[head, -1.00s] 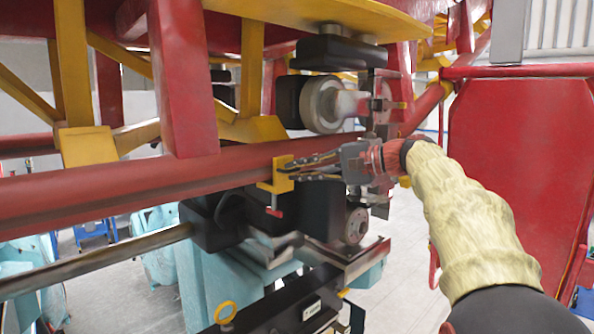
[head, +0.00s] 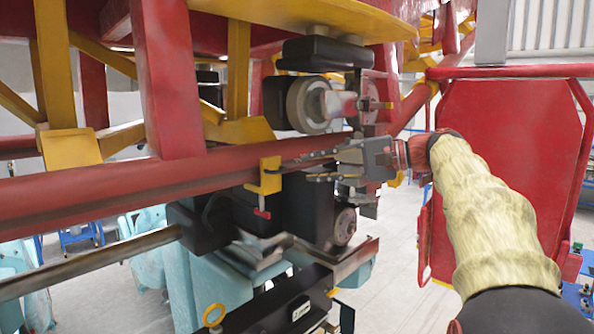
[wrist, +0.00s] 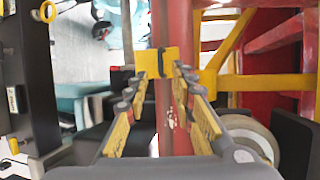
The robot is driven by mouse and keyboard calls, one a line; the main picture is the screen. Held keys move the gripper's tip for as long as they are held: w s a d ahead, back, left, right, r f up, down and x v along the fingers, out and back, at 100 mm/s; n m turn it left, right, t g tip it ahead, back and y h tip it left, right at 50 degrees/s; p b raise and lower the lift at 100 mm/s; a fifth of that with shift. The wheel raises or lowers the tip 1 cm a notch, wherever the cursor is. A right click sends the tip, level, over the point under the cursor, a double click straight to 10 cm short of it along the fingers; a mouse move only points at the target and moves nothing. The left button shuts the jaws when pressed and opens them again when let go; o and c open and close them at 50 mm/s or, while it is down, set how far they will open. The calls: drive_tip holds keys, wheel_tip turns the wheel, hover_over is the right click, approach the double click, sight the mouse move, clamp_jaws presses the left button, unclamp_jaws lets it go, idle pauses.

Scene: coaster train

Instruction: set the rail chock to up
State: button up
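The rail chock (head: 268,178) is a yellow block on the red tubular rail, with a red-tipped piece hanging below it. It also shows in the wrist view (wrist: 147,63), ahead of the fingertips. My gripper (head: 298,170) is just right of the chock, its fingers pointing left along the rail. In the wrist view my gripper (wrist: 160,75) is open, its two fingers apart with the chock and rail seen between them. No grip on the chock shows. Whether a fingertip touches it I cannot tell.
The red rail (head: 100,190) runs beside the fingers. A wheel (head: 310,104) and dark housings sit above and below the gripper. A yellow plate (head: 330,18) overhangs. A red panel (head: 508,150) stands at the right. A yellow ring (head: 213,315) is low at the front.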

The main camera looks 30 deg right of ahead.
drive_tip(key=v, duration=0.4)
drive_tip(key=shift+s+d+r, duration=0.1)
idle(0.4)
